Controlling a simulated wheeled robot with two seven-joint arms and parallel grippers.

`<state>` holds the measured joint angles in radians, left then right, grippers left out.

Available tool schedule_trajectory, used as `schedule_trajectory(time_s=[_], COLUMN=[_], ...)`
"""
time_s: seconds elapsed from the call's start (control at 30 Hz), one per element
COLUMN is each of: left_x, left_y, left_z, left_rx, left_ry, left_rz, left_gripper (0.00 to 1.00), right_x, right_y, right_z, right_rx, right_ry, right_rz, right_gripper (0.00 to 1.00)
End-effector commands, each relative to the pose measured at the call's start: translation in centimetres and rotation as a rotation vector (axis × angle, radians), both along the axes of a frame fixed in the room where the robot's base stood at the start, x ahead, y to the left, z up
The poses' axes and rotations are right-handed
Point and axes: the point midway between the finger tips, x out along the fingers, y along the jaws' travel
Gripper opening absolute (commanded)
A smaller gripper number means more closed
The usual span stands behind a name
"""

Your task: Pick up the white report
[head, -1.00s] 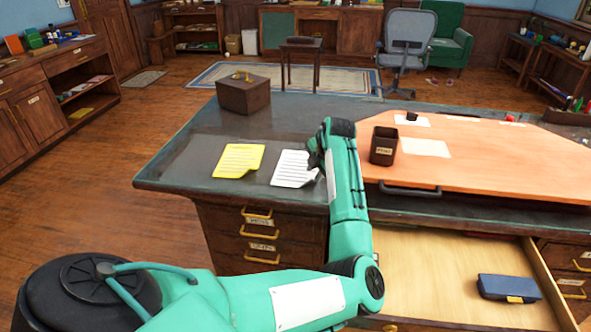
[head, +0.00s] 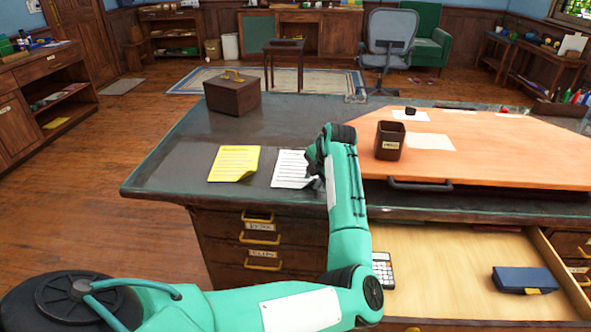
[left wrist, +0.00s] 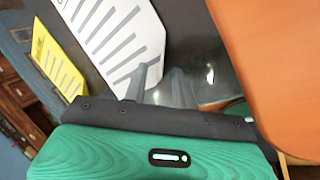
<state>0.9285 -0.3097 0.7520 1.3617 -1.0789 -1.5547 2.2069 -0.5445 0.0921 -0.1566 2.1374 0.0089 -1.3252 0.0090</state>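The white report (head: 290,168) is a sheet with dark text lines lying on the dark desk top, right of a yellow sheet (head: 233,163). In the left wrist view the white report (left wrist: 112,38) fills the upper left. My left gripper (head: 314,172) is low over the desk at the report's right edge and partly hides that edge. In the left wrist view its two fingers are a little apart, with dark surface between them. The near finger overlaps the report's lower edge; contact is unclear. My right gripper is not in view.
A sloped orange drawing board (head: 490,155) with a dark cup (head: 389,140) stands right of the gripper. A brown box (head: 232,97) sits at the desk's back left. Below, an open drawer (head: 440,265) holds a calculator (head: 383,268) and a blue case (head: 524,280).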

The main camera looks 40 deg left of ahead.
Motion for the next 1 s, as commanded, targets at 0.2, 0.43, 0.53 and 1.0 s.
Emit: schedule_trajectory(time_s=[0.2,0.43,0.53,1.0], left_x=[0.0,0.0,0.0,0.1], left_y=[0.0,0.0,0.0,0.0], left_z=[0.0,0.0,0.0,6.8], left_rx=[0.000,0.000,0.000,0.001], left_ry=[0.000,0.000,0.000,-0.003], left_rz=[0.000,0.000,0.000,0.000], left_gripper=[0.08,0.00,0.00,0.00], right_x=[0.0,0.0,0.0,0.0], right_y=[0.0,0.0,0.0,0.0], right_z=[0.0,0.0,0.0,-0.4], right_rx=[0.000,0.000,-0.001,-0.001], right_ry=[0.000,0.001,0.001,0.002], right_rz=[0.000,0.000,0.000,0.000], right_gripper=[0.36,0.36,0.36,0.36])
